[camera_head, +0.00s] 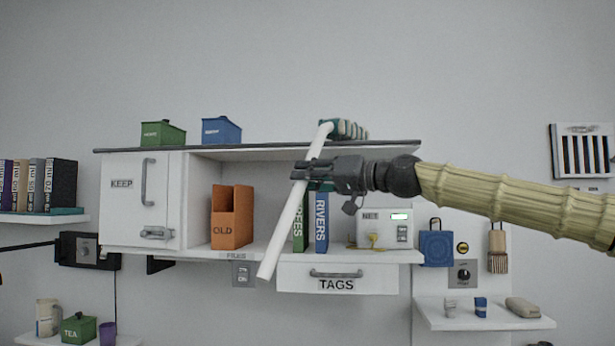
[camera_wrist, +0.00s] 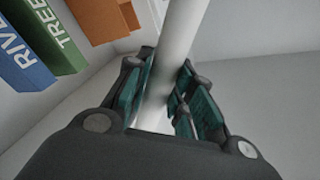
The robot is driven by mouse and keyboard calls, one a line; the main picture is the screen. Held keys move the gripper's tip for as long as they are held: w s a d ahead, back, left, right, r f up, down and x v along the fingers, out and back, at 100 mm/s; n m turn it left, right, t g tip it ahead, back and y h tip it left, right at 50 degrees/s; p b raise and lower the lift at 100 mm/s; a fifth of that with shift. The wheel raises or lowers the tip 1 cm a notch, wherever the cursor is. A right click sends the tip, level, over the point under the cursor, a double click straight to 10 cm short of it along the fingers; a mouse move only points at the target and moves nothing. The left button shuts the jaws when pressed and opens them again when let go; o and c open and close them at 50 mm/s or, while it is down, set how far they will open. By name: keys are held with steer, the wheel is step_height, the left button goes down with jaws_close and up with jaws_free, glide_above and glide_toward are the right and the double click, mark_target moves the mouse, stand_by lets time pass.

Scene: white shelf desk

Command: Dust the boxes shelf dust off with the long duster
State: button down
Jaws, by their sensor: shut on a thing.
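The long duster has a white handle (camera_head: 283,231) and a teal-and-white striped head (camera_head: 346,129). My gripper (camera_head: 307,172) is shut on the handle, in front of the shelf unit. The handle slants from lower left to upper right, and the head shows at the top board's right half; I cannot tell if it touches. In the wrist view the handle (camera_wrist: 178,45) runs between the teal finger pads. A green box (camera_head: 162,134) and a blue box (camera_head: 220,131) stand on the top board (camera_head: 270,147), left of the head. I cannot make out any dust.
Below the board, the open compartment holds an orange file holder (camera_head: 232,217), a green book (camera_head: 300,222), a blue book (camera_head: 321,222) and a white device (camera_head: 384,229). A KEEP cabinet door (camera_head: 132,200) is at left, a TAGS drawer (camera_head: 337,277) below. The wall above is clear.

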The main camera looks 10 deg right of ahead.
steer(key=shift+s+f, duration=0.1)
steer(key=shift+s, duration=0.05)
stand_by(1.2)
steer(key=shift+b, duration=0.35)
steer(key=shift+s+a+b, duration=0.3)
steer(key=shift+s+b, duration=0.15)
steer(key=shift+s, duration=0.3)
steer(key=shift+w+d, duration=0.25)
steer(key=shift+w, duration=0.6)
steer(key=shift+f, duration=0.1)
